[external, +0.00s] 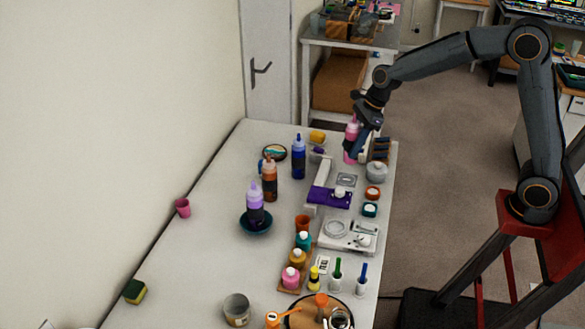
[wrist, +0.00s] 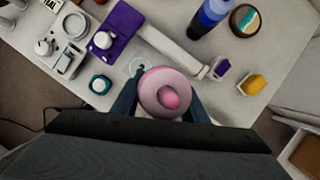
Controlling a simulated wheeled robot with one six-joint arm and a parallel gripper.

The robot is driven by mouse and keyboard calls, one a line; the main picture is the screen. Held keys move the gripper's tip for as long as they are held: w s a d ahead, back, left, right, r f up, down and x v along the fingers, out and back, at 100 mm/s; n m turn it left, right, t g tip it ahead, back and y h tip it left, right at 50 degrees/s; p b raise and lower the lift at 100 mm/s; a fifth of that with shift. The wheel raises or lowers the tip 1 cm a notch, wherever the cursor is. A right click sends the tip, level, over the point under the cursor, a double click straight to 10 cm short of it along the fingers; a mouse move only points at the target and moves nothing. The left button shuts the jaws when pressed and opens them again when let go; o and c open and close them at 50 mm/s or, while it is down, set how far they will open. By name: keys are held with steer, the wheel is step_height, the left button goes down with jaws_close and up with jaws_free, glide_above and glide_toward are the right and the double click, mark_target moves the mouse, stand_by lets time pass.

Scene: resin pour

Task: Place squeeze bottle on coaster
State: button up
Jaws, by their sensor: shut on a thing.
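My gripper (external: 359,139) is shut on a pink squeeze bottle (external: 350,145) at the far right end of the table. The bottle is roughly upright; I cannot tell whether its base touches the table. In the wrist view I look down on its pink cap (wrist: 166,92), with the fingers on either side. A round, dark-rimmed disc with a teal and tan top (external: 274,152) lies at the far left and may be the coaster. It also shows in the wrist view (wrist: 246,20). A small, pale square piece with a ring (external: 346,180) lies just nearer than the bottle.
The table's left side is mostly clear.

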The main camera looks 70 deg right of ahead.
mark_target(356, 120)
steer(key=r, duration=0.6)
steer(key=shift+w+d+r, duration=0.1)
steer(key=shift+w+r, duration=0.1)
steer(key=shift+r, duration=0.15)
steer(key=shift+w+d+f+m+h+b, duration=0.3)
steer(key=shift+w+d+m+b, duration=1.1)
steer(key=shift+w, duration=5.25)
steer(key=shift+w+d+f+m+h+b, duration=0.3)
steer(key=shift+w+d+b, duration=1.25)
steer(key=shift+w, duration=5.1)
steer(key=shift+t, duration=0.4)
steer(key=f+p, duration=0.1)
steer(key=f, duration=0.3)
steer(key=f+p, duration=0.1)
steer(key=f, duration=0.4)
steer(key=d+f+p, duration=0.1)
steer(key=f, duration=0.4)
steer(key=shift+f, duration=0.2)
steer(key=o, duration=1.2)
steer(key=shift+s+r, duration=0.15)
steer(key=shift+r, duration=0.4)
steer(key=b+v, duration=0.2)
steer(key=v, duration=0.9)
steer(key=shift+r, duration=0.1)
